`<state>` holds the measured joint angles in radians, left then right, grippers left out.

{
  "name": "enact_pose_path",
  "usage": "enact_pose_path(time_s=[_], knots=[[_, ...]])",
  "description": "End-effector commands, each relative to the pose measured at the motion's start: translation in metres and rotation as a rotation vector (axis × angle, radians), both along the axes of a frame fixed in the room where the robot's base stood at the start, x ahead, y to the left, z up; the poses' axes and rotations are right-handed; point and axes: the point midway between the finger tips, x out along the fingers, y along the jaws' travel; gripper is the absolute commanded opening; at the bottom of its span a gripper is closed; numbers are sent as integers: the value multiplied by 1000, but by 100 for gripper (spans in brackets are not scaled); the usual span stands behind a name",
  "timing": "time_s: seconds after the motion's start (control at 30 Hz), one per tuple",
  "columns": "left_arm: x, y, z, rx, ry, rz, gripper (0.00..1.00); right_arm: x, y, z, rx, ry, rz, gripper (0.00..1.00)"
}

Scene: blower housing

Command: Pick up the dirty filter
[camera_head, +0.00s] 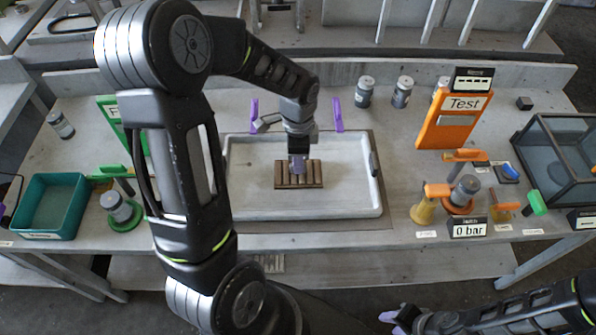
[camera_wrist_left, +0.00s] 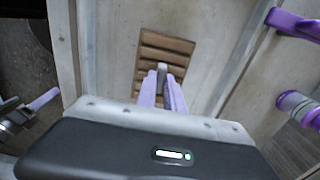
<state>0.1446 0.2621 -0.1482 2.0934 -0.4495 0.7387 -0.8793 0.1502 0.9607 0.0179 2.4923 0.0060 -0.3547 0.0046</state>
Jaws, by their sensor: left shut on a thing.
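The dirty filter (camera_head: 284,176) is a brown, slatted rectangular piece inside the pale, shallow housing (camera_head: 345,205) in the middle of the table. It also shows in the left wrist view (camera_wrist_left: 152,52). My left gripper (camera_head: 298,166) has its purple fingers down at the filter's middle. In the left wrist view the fingers (camera_wrist_left: 163,82) are closed together on a small grey grip on the filter. I cannot tell whether the filter is lifted off the housing floor. My right gripper (camera_head: 393,318) is at the bottom right, away from the housing; its finger opening is unclear.
Purple clamps (camera_head: 338,115) stand behind the housing. A green bin (camera_head: 52,206) is at the left, and a glass-walled box (camera_head: 562,160) at the right. An orange Test panel (camera_head: 450,120) and several small fittings stand right of the housing. My left arm hides part of the left side.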

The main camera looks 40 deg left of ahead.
Motion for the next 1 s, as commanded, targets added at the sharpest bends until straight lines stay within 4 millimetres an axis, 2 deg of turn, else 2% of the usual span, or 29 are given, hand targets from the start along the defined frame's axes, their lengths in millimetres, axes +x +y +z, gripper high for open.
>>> enact_pose_path(time_s=[0.47, 0.57, 0.9, 1.0], knots=[[1, 0, 6, 1, -3, 0, 0, 0, 0, -1, 0, 0, 0, 36], [2, 1, 18, 1, -5, 0, 0, 0, 0, -2, 1, 0, 0, 36], [1, 0, 81, 1, -4, 0, 0, 1, 0, -9, 2, -4, 1, 36], [1, 0, 93, 0, -4, -1, 0, 1, 1, -10, 2, -4, 1, 36]])
